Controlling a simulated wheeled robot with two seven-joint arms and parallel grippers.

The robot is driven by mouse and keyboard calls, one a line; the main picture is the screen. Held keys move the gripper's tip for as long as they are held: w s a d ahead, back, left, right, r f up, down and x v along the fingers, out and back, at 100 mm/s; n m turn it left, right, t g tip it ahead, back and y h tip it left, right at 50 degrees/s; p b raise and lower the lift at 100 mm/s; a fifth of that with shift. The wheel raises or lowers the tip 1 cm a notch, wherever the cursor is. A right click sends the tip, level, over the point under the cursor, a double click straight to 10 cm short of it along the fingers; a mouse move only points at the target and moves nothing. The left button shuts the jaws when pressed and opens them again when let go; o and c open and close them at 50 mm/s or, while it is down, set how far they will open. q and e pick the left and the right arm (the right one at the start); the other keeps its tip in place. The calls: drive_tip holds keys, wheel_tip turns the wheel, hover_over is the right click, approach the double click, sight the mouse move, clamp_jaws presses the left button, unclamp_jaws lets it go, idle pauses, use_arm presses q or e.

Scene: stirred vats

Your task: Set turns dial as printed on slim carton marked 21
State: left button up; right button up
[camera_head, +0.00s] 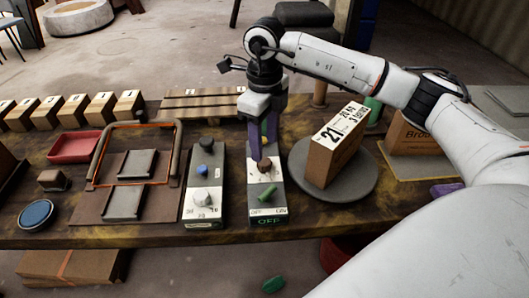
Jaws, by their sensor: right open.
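The slim carton marked 21 (333,150) stands upright on a round grey disc (361,185). Its printed white face shows "21" with smaller print, too small to read surely. Two control boxes stand left of it. The left box (205,222) has a blue knob (203,171), a white dial (202,196) and a dark knob. My right gripper (264,160) is open, pointing down over the dark knob (265,164); contact is unclear. My left gripper is not in view.
A brown box (408,137) stands on the right behind my arm. Left are a frame with grey plates (124,202), a red tray (75,148) and a blue round lid (36,214). Several wooden blocks (46,112) line the back left. A wooden pallet (202,104) lies at the back.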

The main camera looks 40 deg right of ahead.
sight(265, 162)
wheel_tip(265, 162, up, 5)
drive_tip(key=shift+s+f, duration=0.1)
idle(0.7)
